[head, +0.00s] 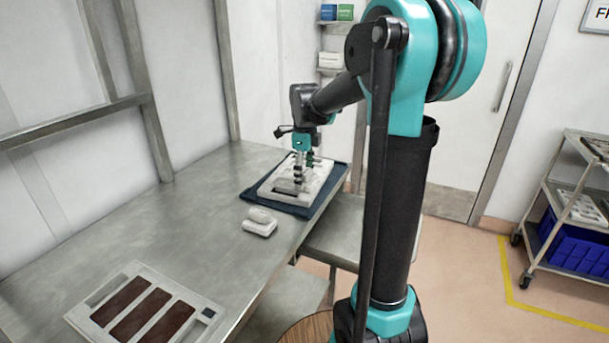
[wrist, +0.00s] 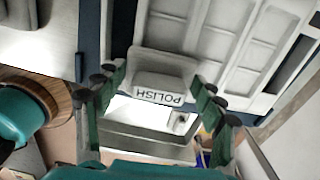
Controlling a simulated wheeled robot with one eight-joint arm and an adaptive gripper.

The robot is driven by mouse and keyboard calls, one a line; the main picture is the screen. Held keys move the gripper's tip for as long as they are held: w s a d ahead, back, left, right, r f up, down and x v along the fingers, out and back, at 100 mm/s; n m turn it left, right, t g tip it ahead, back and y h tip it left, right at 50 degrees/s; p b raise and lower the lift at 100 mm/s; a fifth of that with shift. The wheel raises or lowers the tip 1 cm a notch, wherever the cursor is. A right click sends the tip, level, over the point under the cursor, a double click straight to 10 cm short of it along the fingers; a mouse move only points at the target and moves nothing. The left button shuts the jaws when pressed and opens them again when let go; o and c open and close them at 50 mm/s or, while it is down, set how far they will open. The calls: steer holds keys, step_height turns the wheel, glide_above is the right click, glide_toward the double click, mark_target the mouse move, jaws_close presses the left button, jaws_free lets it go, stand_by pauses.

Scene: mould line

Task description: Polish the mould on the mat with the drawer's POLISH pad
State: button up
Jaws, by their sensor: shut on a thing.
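The pale mould (head: 276,191) with rectangular cavities lies on the dark blue mat (head: 249,197) at the table's far right corner. In the wrist view the mould (wrist: 218,42) fills the upper middle, beside a strip of the mat (wrist: 91,45). My gripper (head: 302,176) points down over the mould. In the wrist view my gripper (wrist: 157,88) is shut on the white POLISH pad (wrist: 172,82), whose label reads upside down. The pad is at the mould's edge in that view; I cannot tell whether they touch. An open steel drawer (head: 335,232) juts out below the table's right edge.
A white pad with a handle (head: 260,224) sits on the table in front of the mat. A white tray with brown bars (head: 99,312) lies near the front. A trolley with a blue crate (head: 567,243) stands at the right. The table's left middle is clear.

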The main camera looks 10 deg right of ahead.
steer(key=shift+w+d, duration=0.8)
steer(key=shift+w, duration=0.5)
steer(key=shift+w+d, duration=0.75)
steer(key=shift+w, duration=0.5)
steer(key=shift+w+d, duration=0.8)
steer(key=shift+w, duration=0.5)
stand_by(3.4)
steer(key=shift+w, duration=0.1)
steer(key=shift+w+d, duration=0.35)
steer(key=shift+w, duration=0.25)
steer(key=shift+w+d, duration=0.35)
steer(key=shift+w, duration=0.25)
